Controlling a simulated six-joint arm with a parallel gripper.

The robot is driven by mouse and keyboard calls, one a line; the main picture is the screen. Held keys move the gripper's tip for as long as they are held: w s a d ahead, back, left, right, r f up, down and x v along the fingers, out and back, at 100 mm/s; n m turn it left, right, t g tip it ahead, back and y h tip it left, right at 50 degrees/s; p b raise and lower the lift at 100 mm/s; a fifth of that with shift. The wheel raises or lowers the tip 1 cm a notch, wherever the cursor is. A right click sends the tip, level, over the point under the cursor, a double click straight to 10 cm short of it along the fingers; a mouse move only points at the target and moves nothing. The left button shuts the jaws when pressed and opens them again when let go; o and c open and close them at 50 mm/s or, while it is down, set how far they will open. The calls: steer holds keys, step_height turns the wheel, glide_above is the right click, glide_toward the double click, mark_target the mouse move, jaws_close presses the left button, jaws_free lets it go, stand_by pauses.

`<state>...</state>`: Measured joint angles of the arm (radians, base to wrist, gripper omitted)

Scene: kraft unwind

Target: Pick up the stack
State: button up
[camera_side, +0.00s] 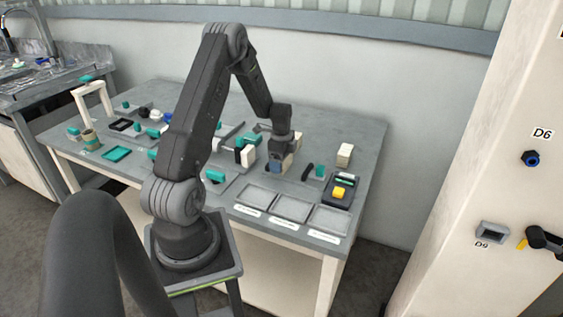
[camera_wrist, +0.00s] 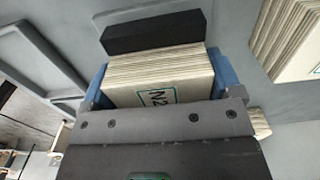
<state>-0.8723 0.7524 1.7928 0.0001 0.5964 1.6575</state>
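A stack of cream sheets (camera_wrist: 155,75) with a label reading N2 lies between the two blue fingers of my gripper (camera_wrist: 160,85) in the wrist view. The fingers flank its left and right sides with little or no visible gap. I cannot tell whether they press on it. In the side view, my gripper (camera_side: 278,163) is low at the table, and the stack is mostly hidden by it. Another cream stack (camera_wrist: 292,38) is at the right of the wrist view, apart from my gripper.
A black bar (camera_wrist: 155,31) lies just beyond the held-in stack in the wrist view. In the side view, three shallow grey trays (camera_side: 292,208) line the table's front edge. A dark device with a yellow part (camera_side: 340,193) and a cream block (camera_side: 345,154) stand to the right.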

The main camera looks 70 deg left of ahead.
steer(key=c, duration=0.5)
steer(key=shift+o, duration=0.2)
step_height(320, 180, up, 10)
steer(key=shift+r, duration=0.1)
